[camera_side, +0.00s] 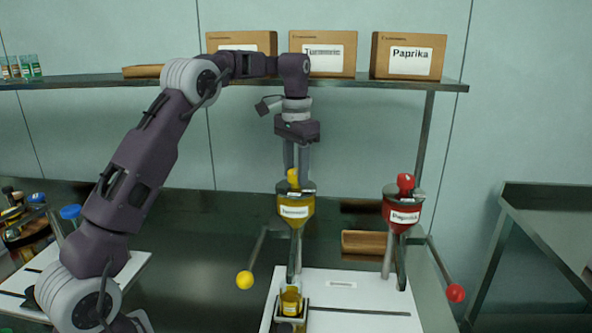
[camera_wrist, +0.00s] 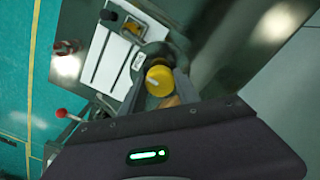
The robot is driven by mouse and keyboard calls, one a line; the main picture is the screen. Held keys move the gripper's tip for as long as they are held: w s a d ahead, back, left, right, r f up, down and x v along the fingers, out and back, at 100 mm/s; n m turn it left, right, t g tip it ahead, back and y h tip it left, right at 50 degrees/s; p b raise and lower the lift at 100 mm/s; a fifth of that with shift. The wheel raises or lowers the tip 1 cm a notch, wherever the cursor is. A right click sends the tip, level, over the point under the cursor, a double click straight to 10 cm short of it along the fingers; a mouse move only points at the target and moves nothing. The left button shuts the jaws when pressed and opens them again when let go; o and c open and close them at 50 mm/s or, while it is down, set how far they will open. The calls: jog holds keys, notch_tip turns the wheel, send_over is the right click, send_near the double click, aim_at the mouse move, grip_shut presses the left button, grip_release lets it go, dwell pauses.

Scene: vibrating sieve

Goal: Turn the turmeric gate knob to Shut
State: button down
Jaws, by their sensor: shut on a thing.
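The turmeric hopper (camera_side: 295,206) is yellow with a white label and a dark lid, on a metal stand at the middle of the side view. Its yellow gate knob (camera_side: 292,179) is on top of the lid. My gripper (camera_side: 297,172) points straight down from above and is shut on the knob. In the wrist view the round yellow knob (camera_wrist: 158,79) lies between the fingers of my gripper (camera_wrist: 161,86), with a pale pointer mark on it. The Shut marking cannot be read, so the knob's setting is unclear.
A red paprika hopper (camera_side: 401,215) with a red knob (camera_side: 405,183) stands to the right. Levers with a yellow ball (camera_side: 245,280) and a red ball (camera_side: 455,293) stick out low. A small yellow container (camera_side: 291,301) stands below the turmeric hopper. Boxes (camera_side: 408,55) line the shelf behind.

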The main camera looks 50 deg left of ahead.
aim_at(296, 171)
dwell(0.4)
jog(key=c, duration=0.9)
grip_release()
notch_tip(296, 171, up, 6)
jog(key=shift+f, duration=0.1)
jog(key=shift+r, duration=0.7)
